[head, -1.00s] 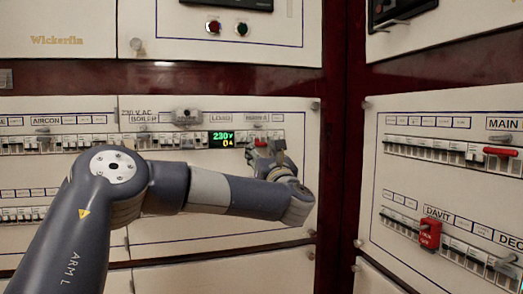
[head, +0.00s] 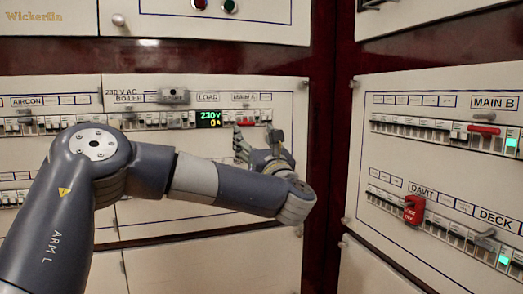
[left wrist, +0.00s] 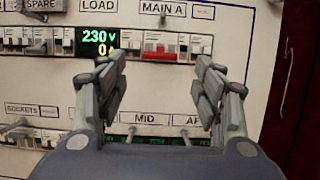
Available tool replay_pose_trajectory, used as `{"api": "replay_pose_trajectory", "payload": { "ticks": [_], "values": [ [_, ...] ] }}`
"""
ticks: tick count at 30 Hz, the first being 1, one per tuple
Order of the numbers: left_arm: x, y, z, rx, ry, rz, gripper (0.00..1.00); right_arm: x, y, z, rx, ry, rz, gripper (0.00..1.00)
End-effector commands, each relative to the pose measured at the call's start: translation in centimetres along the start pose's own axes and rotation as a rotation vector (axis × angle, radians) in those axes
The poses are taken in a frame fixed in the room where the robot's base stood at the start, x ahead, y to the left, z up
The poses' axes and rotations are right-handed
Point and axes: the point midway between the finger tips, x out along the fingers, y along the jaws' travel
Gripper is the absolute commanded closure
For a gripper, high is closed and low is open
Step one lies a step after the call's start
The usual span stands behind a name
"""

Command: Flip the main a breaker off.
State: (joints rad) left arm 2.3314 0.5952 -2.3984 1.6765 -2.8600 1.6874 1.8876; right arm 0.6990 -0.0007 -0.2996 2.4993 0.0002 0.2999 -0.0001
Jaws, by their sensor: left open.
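The main A breaker (left wrist: 160,52) is a wide breaker with a red lever under the MAIN A label (left wrist: 163,10) in the left wrist view. It also shows as a small red patch in the head view (head: 245,124). I cannot tell for sure whether its lever is up or down. The green display (left wrist: 100,42) to its left reads 230 V and 0 A. My left gripper (head: 258,146) is open and empty, in front of and a little below the breaker. In the left wrist view its fingers (left wrist: 156,78) stand apart on either side, below the lever. My right gripper is not in view.
A grey handle (head: 174,97) sticks out above the row, left of the display. Small breakers flank main A, and a lower row (left wrist: 150,130) lies partly behind my gripper. The right panel holds the MAIN B red lever (head: 484,130) and a red DAVIT tag (head: 414,209).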

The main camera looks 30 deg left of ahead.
Motion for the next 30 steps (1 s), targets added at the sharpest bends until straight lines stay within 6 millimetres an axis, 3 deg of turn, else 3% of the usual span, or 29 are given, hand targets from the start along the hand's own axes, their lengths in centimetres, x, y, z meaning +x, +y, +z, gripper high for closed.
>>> {"api": "replay_pose_trajectory", "payload": {
  "ticks": [4, 10, 30],
  "values": [
    [-3.3, -0.1, -0.1, 0.002, 0.002, -0.005, 0.38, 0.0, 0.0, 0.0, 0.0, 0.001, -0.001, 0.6],
    [-5.9, -0.1, -0.1, 0.001, 0.001, -0.002, 0.38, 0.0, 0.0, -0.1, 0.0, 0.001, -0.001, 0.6],
    [-6.5, 0.0, -0.1, 0.001, 0.001, 0.0, 0.38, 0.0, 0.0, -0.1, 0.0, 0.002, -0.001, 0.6]
  ]
}}
